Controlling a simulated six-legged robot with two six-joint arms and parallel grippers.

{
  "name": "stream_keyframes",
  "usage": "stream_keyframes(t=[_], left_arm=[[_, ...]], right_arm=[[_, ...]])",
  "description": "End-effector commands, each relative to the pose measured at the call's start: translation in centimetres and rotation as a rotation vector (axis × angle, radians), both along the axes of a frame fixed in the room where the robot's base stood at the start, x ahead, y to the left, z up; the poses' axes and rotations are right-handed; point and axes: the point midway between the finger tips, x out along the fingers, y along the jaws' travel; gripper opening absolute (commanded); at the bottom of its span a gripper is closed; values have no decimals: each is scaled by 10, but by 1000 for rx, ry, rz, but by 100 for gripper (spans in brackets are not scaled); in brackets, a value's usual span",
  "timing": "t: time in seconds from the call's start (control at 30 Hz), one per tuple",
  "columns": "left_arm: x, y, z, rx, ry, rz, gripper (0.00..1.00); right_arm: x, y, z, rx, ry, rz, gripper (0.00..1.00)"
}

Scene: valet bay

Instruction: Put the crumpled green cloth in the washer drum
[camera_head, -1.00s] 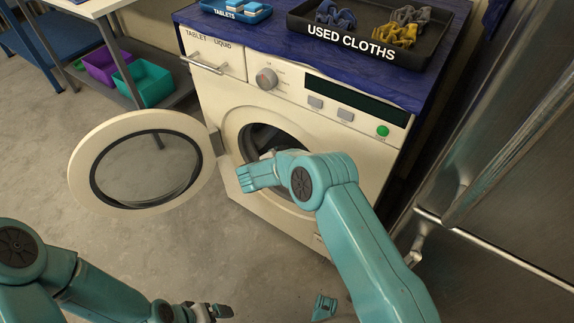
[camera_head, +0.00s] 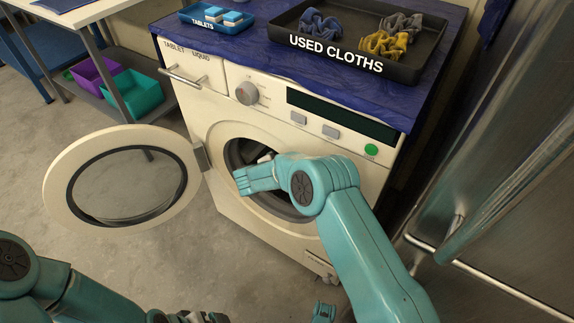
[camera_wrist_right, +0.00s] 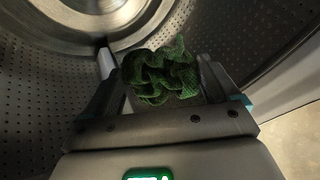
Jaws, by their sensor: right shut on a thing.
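The crumpled green cloth (camera_wrist_right: 160,75) shows in the right wrist view, held between the fingers of my right gripper (camera_wrist_right: 155,88). My right gripper is shut on it, inside the perforated metal washer drum (camera_wrist_right: 50,60). In the head view my right arm reaches to the mouth of the drum (camera_head: 237,152), and the cloth is hidden there. The round washer door (camera_head: 58,180) stands open to the left. My left gripper (camera_head: 205,318) is at the bottom edge of the head view, partly cut off; its jaws are unclear.
On the blue washer top, a black used-cloths tray (camera_head: 345,60) holds blue, grey and yellow cloths. A blue tablets tray (camera_head: 195,20) sits beside it. Purple (camera_head: 97,75) and teal (camera_head: 135,97) bins are on a shelf at left. A steel cabinet (camera_head: 500,190) stands close at right.

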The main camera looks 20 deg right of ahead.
Motion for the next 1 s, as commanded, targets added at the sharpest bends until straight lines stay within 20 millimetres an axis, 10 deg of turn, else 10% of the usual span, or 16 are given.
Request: stream_keyframes(t=[0.03, 0.07, 0.1, 0.47, 1.0], left_arm=[[0, 0, 0, 0, 0, 0, 96], [0, 0, 0, 0, 0, 0, 96], [0, 0, 0, 0, 0, 0, 96], [-1, -1, 10, -1, 3, -6, 96], [-7, -6, 29, -4, 10, -25, 96]], right_arm=[[0, 0, 0, 0, 0, 0, 59], [0, 0, 0, 0, 0, 0, 95], [0, 0, 0, 0, 0, 0, 100], [-7, 10, 12, -1, 0, 3, 100], [-75, 97, 8, -1, 1, 2, 100]])
